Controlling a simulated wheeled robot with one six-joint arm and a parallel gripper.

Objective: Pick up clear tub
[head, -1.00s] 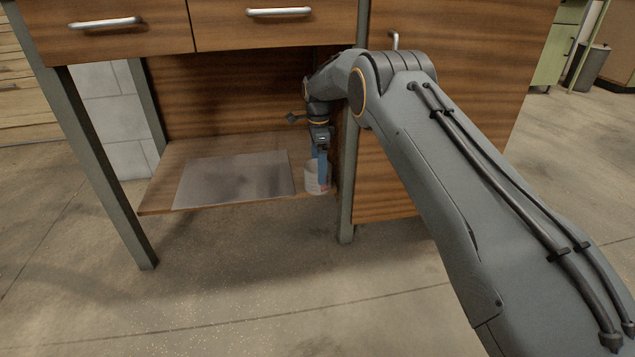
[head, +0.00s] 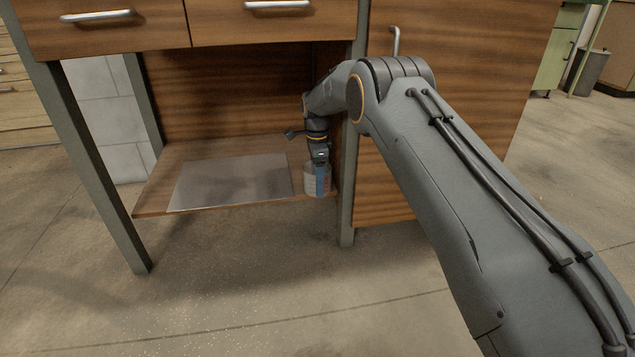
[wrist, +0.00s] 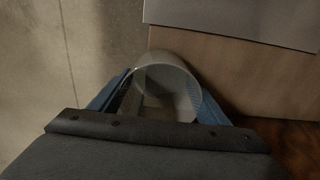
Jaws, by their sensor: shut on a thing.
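The clear tub (head: 311,184) stands at the front right corner of the low wooden shelf, close to the desk's grey leg. It also shows in the wrist view (wrist: 165,72) as a round, see-through rim with an open top. My gripper (head: 320,178) points down over the tub, its blue fingers on either side of the tub wall. In the wrist view my gripper (wrist: 160,100) has one blue finger at each side of the tub and is shut on it. The tub's lower part is partly hidden by the fingers.
The low shelf (head: 155,196) carries a flat grey sheet (head: 232,181) left of the tub. Drawers (head: 275,22) hang above, a grey leg (head: 347,190) and a wooden cabinet (head: 450,110) stand to the right. The floor in front is clear.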

